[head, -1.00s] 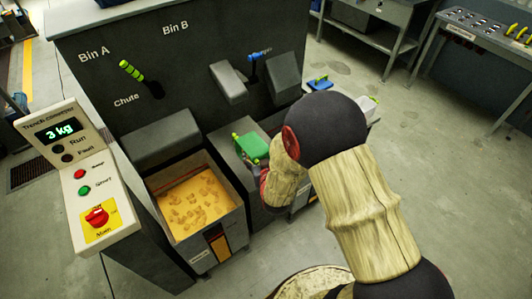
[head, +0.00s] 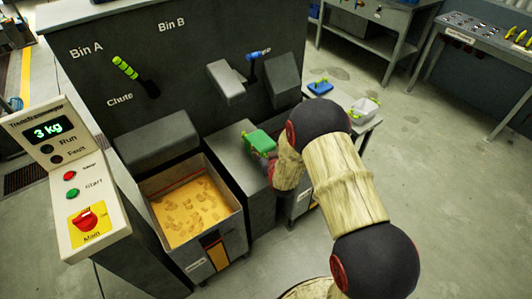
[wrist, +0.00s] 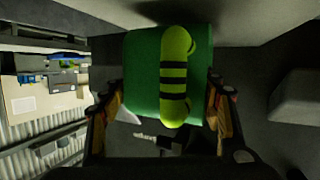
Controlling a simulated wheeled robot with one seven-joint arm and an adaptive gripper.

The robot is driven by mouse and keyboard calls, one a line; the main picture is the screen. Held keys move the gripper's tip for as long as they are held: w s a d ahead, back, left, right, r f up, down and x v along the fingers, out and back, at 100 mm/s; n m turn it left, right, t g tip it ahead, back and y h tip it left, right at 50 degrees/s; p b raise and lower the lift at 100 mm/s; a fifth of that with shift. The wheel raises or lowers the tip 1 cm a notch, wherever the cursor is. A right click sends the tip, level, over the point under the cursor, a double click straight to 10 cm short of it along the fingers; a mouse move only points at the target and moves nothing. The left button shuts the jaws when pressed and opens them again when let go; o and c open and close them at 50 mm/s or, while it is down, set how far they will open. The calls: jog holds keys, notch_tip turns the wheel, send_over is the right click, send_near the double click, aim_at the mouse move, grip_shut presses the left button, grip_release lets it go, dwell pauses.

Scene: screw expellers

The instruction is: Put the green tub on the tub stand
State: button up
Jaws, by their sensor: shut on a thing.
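The green tub (head: 260,141) is beside the dark grey block right of the open bin in the head view. In the wrist view the green tub (wrist: 142,70) fills the upper middle, with a yellow-green, black-striped handle across it. My gripper (wrist: 165,112) has one finger on each side of it and is shut on it. In the head view my arm hides most of the gripper. A small grey table (head: 366,128), which may be the tub stand, is behind my arm to the right. I cannot tell whether the green tub touches the block.
A blue tub (head: 320,87) and a white tub (head: 364,109) are on the small table. A bin of yellow pieces (head: 232,222) stands left of the block. A control panel (head: 80,190) reads 3 kg. Open floor (head: 460,190) lies to the right.

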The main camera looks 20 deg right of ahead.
jog(key=shift+f, duration=0.95)
jog(key=shift+b, duration=0.3)
jog(key=shift+f, duration=0.2)
jog(key=o, duration=1.5)
jog(key=shift+o, duration=0.2)
jog(key=shift+r, duration=0.1)
